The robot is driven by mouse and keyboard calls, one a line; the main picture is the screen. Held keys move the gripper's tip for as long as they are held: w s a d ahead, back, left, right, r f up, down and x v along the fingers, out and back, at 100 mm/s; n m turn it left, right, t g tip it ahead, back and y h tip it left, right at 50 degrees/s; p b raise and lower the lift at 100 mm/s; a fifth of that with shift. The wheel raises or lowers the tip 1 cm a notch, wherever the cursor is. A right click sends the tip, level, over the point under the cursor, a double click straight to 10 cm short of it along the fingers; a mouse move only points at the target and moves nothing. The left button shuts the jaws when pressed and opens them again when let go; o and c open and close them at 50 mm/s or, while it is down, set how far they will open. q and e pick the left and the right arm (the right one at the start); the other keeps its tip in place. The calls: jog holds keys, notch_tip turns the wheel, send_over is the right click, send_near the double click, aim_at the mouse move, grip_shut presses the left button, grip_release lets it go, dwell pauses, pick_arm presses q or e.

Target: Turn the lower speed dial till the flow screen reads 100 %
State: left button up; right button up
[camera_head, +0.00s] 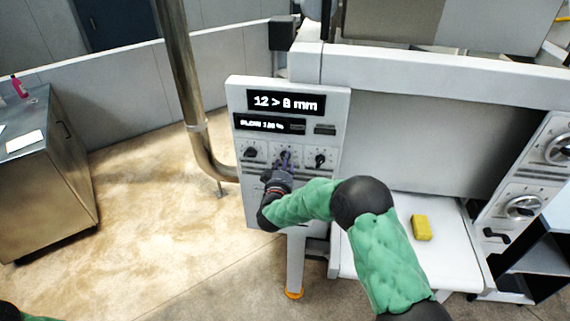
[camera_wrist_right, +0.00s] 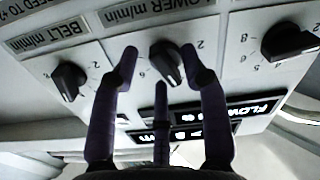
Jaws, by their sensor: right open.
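The control panel (camera_head: 336,115) has a flow screen (camera_head: 270,124) whose small number is too blurred to read surely, though it looks like a hundred-something percent. The lower speed dial (camera_wrist_right: 168,66), labelled "LOWER m/min", is the middle black knob of three. My right gripper (camera_head: 285,161) is in front of it and mostly hides it in the head view. In the right wrist view the right gripper's purple fingers (camera_wrist_right: 160,66) are open, spread either side of the knob; I cannot tell whether they touch it. My left gripper is not in view.
The belt dial (camera_wrist_right: 68,80) and a third dial (camera_wrist_right: 288,42) flank the middle one closely. An upper screen (camera_head: 286,102) reads "12 > 8 mm". A steel pipe (camera_head: 183,80) stands left of the panel. A yellow block (camera_head: 421,228) lies on the white surface at right.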

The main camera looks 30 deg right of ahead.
grip_shut()
jog(key=shift+r+n+p, duration=0.2)
jog(key=shift+n+p, duration=1.15)
jog(key=shift+n, duration=2.65)
grip_release()
